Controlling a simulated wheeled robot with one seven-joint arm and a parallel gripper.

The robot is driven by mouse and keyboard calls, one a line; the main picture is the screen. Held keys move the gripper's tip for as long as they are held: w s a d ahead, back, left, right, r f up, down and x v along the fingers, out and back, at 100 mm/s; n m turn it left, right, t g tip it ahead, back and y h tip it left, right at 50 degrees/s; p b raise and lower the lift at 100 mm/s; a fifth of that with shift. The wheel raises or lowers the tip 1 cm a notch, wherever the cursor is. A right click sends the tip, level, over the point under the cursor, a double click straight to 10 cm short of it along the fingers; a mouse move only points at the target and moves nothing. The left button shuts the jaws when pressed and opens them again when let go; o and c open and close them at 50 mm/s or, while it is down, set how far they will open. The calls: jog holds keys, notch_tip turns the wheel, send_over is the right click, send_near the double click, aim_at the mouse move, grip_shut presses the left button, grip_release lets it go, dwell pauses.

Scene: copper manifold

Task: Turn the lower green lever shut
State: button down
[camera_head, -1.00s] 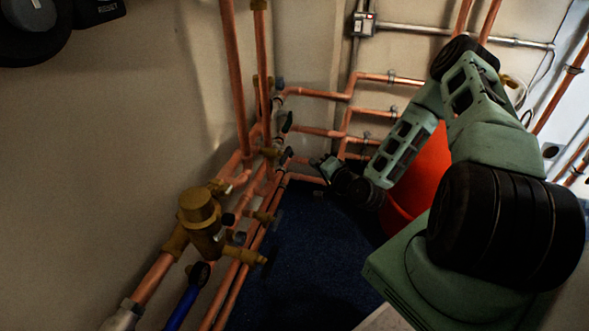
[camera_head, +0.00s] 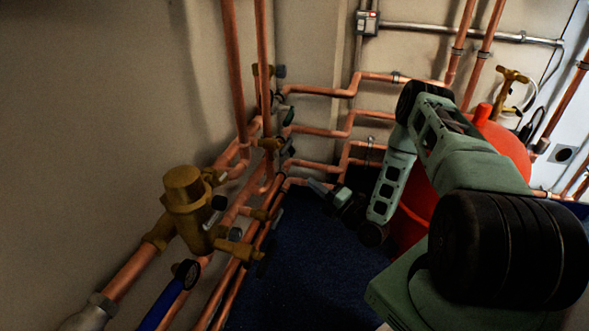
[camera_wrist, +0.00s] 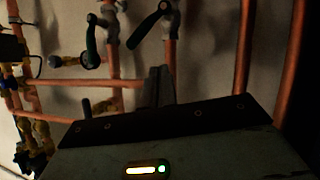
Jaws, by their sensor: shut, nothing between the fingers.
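Two dark green levers sit on the copper pipes in the corner in the head view: an upper one (camera_head: 288,116) and a lower one (camera_head: 288,152). Two green lever handles also show in the wrist view: one hanging down at the left (camera_wrist: 92,45) and one slanting down to the left (camera_wrist: 148,22). I cannot tell which of these is the lower lever. My gripper (camera_head: 316,186) is shut and empty, below and right of the lower lever in the head view. Its fingers (camera_wrist: 158,84) lie below the levers in the wrist view, apparently touching neither.
A red tank (camera_head: 505,148) stands behind my arm. Copper pipes run along both walls. The dark blue floor (camera_head: 310,265) is clear.

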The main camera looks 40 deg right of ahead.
aim_at(292, 151)
jog(key=w+a+r+n+y+b, duration=0.1)
jog(key=w+r+n+y+b, duration=0.1)
jog(key=w+n+b, duration=0.4)
jog(key=shift+w+r+n, duration=0.9)
jog(key=shift+w+n, duration=0.1)
jog(key=shift+w, duration=0.65)
jog(key=shift+r, duration=0.1)
jog(key=shift+r+m, duration=0.15)
jog(key=shift+m, duration=0.25)
